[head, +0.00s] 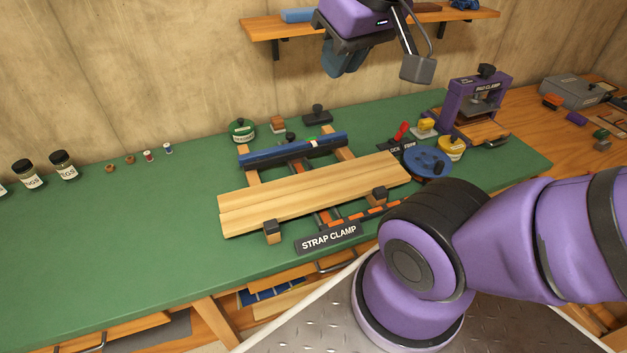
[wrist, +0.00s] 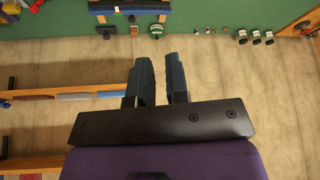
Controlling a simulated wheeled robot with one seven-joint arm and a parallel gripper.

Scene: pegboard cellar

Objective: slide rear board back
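Two pale wooden boards lie side by side across the strap clamp (head: 329,238) on the green bench, with a thin seam between them. The rear board (head: 305,182) is on the wall side and the front board (head: 312,200) is nearer me. Behind them is a blue bar (head: 292,151), with a gap between bar and rear board. My gripper (head: 345,65) is high above the bench near the wall shelf, well away from the boards. The wrist view shows its two dark fingers (wrist: 160,72) apart with nothing between them.
The wall shelf (head: 370,24) is close to my gripper. A green tin (head: 242,130) and small blocks stand behind the clamp. A blue handwheel (head: 428,162), a yellow tub (head: 452,147) and a purple pad clamp (head: 477,107) stand to the right.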

